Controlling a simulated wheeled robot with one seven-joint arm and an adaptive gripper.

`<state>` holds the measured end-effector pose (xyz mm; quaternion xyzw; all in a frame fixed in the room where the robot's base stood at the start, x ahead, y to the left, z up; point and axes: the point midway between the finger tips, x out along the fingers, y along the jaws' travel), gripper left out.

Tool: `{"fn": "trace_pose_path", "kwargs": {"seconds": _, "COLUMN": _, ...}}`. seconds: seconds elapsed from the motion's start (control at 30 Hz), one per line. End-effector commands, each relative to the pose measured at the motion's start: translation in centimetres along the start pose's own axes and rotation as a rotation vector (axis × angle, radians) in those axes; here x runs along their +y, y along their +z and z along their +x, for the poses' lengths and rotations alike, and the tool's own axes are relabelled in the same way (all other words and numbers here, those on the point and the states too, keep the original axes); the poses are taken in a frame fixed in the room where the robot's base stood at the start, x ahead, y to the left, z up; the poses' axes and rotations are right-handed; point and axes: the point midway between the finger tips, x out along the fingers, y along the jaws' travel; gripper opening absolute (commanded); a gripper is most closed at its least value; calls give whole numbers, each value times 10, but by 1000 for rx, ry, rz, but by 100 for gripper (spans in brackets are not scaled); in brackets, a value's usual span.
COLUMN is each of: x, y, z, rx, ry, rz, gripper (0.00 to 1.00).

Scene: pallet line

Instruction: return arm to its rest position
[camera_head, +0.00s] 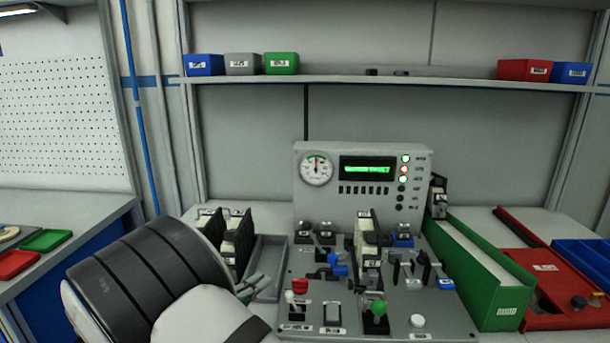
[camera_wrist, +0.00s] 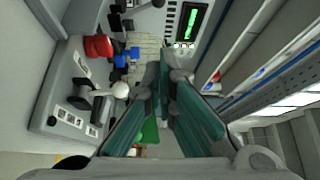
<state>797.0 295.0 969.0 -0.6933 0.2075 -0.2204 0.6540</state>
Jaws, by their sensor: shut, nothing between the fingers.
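My arm (camera_head: 150,270) reaches in from the lower left of the head view, with dark banded links and a white link in front. My gripper (camera_wrist: 170,68) shows in the wrist view, with its two teal-padded fingers converging at the tips and nothing held between them. It is in the air by the grey control panel (camera_head: 400,308), which also shows on the left of the wrist view (camera_wrist: 62,88). In the head view the arm hides most of the gripper; grey parts beside the arm's edge may be its fingers, but I cannot tell for sure.
The panel carries a red button (camera_head: 300,286), a green-knobbed lever (camera_head: 378,308) and several switches. Behind stands a console with a gauge (camera_head: 316,169) and lit display. A grey tray (camera_head: 268,262) lies left of the panel, a green bin (camera_head: 480,270) right. A shelf (camera_head: 400,82) runs above.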

Motion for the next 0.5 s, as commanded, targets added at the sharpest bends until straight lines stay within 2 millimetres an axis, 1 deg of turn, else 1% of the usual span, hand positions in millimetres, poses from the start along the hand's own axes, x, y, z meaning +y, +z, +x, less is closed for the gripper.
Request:
{"fn": "trace_pose_path", "kwargs": {"seconds": 0.03, "x": -4, "y": -5, "z": 7, "rx": 20, "ry": 9, "rz": 19, "gripper": 0}}
{"fn": "trace_pose_path", "kwargs": {"seconds": 0.27, "x": -19, "y": -30, "z": 25, "rx": 107, "ry": 61, "rz": 140, "gripper": 0}}
{"fn": "trace_pose_path", "kwargs": {"seconds": 0.37, "x": -29, "y": -46, "z": 35, "rx": 161, "ry": 91, "rz": 215, "gripper": 0}}
{"fn": "trace_pose_path", "kwargs": {"seconds": 0.5, "x": -44, "y": -76, "z": 51, "rx": 262, "ry": 135, "rz": 354, "gripper": 0}}
